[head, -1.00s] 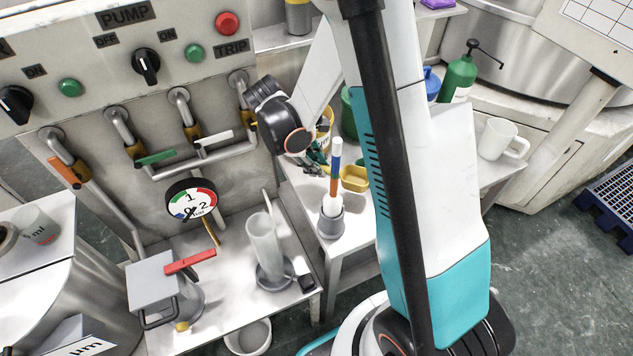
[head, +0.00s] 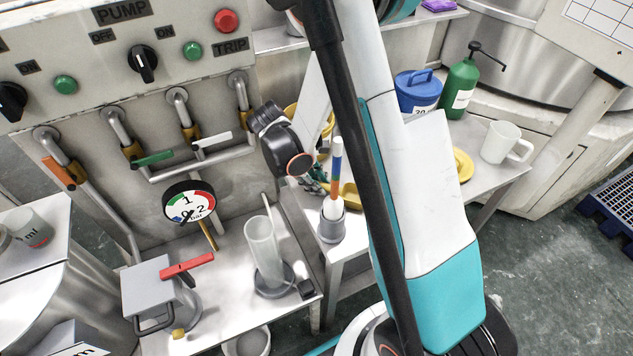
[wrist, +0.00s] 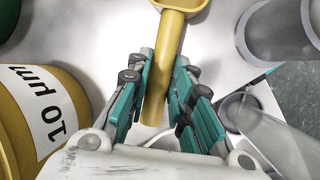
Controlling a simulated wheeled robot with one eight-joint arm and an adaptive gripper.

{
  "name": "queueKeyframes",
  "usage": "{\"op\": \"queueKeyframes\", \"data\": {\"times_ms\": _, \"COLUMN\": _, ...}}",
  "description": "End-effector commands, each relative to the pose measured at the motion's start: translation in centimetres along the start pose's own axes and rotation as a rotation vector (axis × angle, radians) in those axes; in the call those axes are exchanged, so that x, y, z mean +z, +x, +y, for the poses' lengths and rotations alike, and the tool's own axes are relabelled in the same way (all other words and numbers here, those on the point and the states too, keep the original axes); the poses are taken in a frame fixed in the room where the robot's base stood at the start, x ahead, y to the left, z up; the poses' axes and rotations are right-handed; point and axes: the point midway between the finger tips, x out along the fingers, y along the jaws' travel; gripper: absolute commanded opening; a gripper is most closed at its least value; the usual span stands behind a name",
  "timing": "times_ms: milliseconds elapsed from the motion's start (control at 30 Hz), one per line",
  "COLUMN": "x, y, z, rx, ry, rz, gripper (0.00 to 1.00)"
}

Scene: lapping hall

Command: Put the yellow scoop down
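The yellow scoop shows in the wrist view (wrist: 167,60), its handle between my fingers and its bowl cut off at the top edge. My gripper (wrist: 163,68) is shut on the handle, with a teal-padded finger on either side. In the head view the scoop (head: 350,196) is low over the side bench (head: 345,248), just behind the holder with the white, blue and orange stick. My wrist and arm hide much of it. Whether the scoop touches the bench cannot be told.
A yellow tub marked 10 µm (wrist: 50,105) stands close left of my gripper. A grey cup-like holder (wrist: 265,35) and a clear cylinder (wrist: 265,130) are at right. The blue-lidded tub (head: 417,92), green pump bottle (head: 460,88), yellow disc (head: 462,165) and white mug (head: 505,142) stand farther right.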

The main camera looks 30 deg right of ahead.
Motion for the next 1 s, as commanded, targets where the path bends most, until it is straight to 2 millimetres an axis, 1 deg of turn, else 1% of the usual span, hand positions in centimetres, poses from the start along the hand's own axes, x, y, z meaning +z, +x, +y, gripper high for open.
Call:
{"op": "queueKeyframes", "data": {"times_ms": 33, "x": 0.0, "y": 0.0, "z": 0.0, "rx": 0.000, "ry": 0.000, "rz": 0.000, "gripper": 0.35}}
{"op": "queueKeyframes", "data": {"times_ms": 67, "x": 0.0, "y": 0.0, "z": 0.0, "rx": 0.000, "ry": 0.000, "rz": 0.000, "gripper": 0.39}}
{"op": "queueKeyframes", "data": {"times_ms": 367, "x": 0.0, "y": -0.1, "z": 0.0, "rx": 0.000, "ry": 0.000, "rz": 0.000, "gripper": 0.39}}
{"op": "queueKeyframes", "data": {"times_ms": 500, "x": 0.2, "y": -0.6, "z": 0.1, "rx": 0.000, "ry": 0.000, "rz": 0.000, "gripper": 0.39}}
{"op": "queueKeyframes", "data": {"times_ms": 567, "x": 0.2, "y": -1.5, "z": 0.1, "rx": 0.000, "ry": -0.001, "rz": 0.001, "gripper": 0.39}}
{"op": "queueKeyframes", "data": {"times_ms": 900, "x": 0.3, "y": -8.5, "z": 0.1, "rx": 0.000, "ry": -0.002, "rz": 0.000, "gripper": 0.39}}
{"op": "queueKeyframes", "data": {"times_ms": 1000, "x": 0.2, "y": -10.1, "z": 0.1, "rx": 0.000, "ry": -0.001, "rz": 0.000, "gripper": 0.39}}
